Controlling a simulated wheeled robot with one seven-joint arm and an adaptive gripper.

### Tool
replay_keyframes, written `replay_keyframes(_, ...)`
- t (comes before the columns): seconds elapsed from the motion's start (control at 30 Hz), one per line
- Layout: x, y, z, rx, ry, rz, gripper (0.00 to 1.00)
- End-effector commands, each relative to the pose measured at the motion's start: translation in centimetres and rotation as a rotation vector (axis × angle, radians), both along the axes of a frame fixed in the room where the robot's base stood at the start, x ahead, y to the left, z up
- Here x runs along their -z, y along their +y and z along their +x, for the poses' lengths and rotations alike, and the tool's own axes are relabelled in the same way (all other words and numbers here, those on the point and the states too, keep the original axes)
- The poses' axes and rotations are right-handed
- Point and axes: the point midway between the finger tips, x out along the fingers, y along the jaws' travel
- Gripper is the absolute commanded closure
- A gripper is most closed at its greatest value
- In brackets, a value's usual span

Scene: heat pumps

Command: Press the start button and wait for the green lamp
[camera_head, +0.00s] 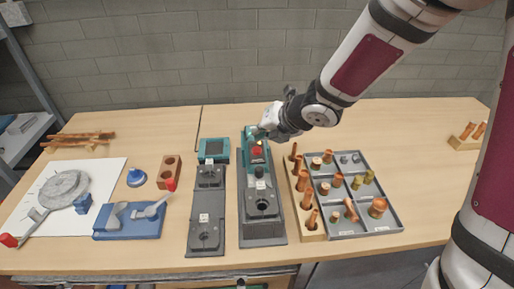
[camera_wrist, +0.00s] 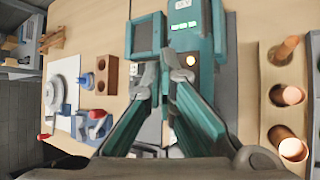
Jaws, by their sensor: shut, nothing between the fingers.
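A teal test unit (camera_head: 250,137) stands at the back of a dark grey fixture. It also shows in the wrist view (camera_wrist: 206,50), with a small label, a lit strip with green on it (camera_wrist: 183,26) and a round yellow-lit spot (camera_wrist: 190,60). I cannot tell which of these is the start button or the lamp. A red part (camera_head: 257,152) shows on the unit in the head view. My gripper (camera_wrist: 159,74) is shut and empty, its fingertips just left of the yellow spot in the wrist view. In the head view my gripper (camera_head: 264,133) is at the unit; contact is unclear.
A teal-framed screen (camera_head: 214,150) stands left of the unit behind a second grey fixture (camera_head: 206,220). A grey tray (camera_head: 345,234) with copper fittings and a wooden holder with tubes lie to the right. A blue clamp stand (camera_head: 130,225) is at left.

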Motion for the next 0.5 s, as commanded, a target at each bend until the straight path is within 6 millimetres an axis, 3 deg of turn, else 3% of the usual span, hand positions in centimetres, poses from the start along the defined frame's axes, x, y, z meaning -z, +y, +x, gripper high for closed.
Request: replay_keyframes(0.5,-3.4,0.0,-0.2,0.000,0.000,0.001,1.00)
